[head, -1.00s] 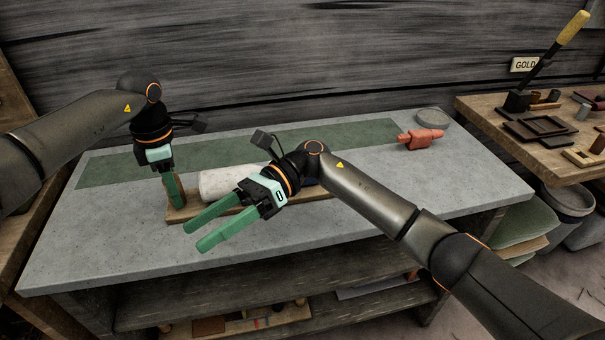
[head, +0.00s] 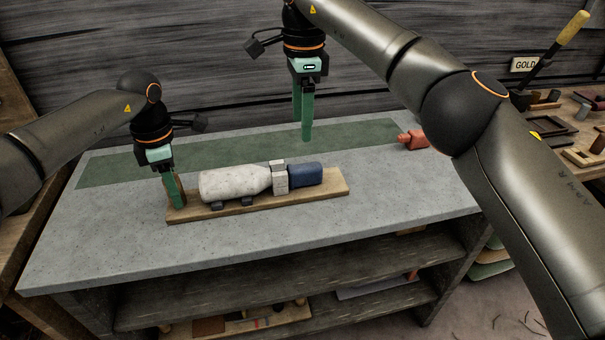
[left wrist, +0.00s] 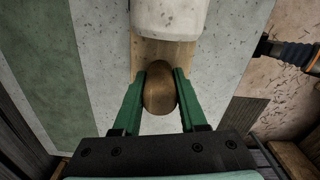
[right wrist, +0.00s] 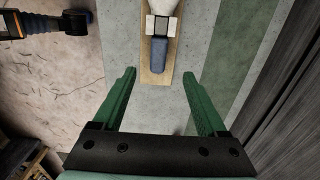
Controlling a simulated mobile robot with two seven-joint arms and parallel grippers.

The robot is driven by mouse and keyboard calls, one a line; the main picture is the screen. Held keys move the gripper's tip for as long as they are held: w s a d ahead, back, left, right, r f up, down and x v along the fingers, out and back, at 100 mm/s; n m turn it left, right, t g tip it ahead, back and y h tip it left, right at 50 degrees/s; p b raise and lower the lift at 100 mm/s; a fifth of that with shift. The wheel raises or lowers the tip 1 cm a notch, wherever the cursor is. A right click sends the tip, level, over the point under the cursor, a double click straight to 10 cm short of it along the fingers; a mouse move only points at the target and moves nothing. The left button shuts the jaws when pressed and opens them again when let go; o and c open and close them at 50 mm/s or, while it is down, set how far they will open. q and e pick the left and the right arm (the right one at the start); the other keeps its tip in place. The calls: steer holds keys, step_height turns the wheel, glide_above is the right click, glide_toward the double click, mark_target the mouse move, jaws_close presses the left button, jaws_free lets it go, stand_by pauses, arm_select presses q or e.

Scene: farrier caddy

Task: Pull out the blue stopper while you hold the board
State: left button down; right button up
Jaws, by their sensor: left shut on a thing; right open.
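The wooden board (head: 318,193) lies on the grey bench. On it rests a white speckled bottle (head: 232,183) on its side, its neck in a light block (head: 280,177). The blue stopper (head: 306,174) sits at the neck's right end; it also shows in the right wrist view (right wrist: 158,55). My left gripper (head: 178,200) is shut on the board's rounded wooden knob (left wrist: 159,92) at the left end. My right gripper (head: 303,138) is open, fingers pointing down, empty, above and behind the stopper. In the right wrist view its fingers (right wrist: 160,75) are apart, with the stopper ahead between them.
A green strip (head: 240,155) runs along the back of the grey bench top (head: 110,235). A red-orange object (head: 412,140) lies at the bench's right, partly hidden by my right arm. A side table (head: 575,120) with small items stands at the right. The bench front is clear.

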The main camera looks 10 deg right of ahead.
mark_target(314, 164)
arm_select(q)
steer(key=shift+f, duration=0.15)
arm_select(e)
step_height(314, 164, down, 12)
steer(key=shift+d+f, duration=0.15)
steer(key=shift+f, duration=0.1)
stand_by(0.3)
jaws_close()
stand_by(0.6)
stand_by(0.8)
steer(key=shift+d, duration=1.1)
stand_by(0.5)
steer(key=shift+d, duration=1.5)
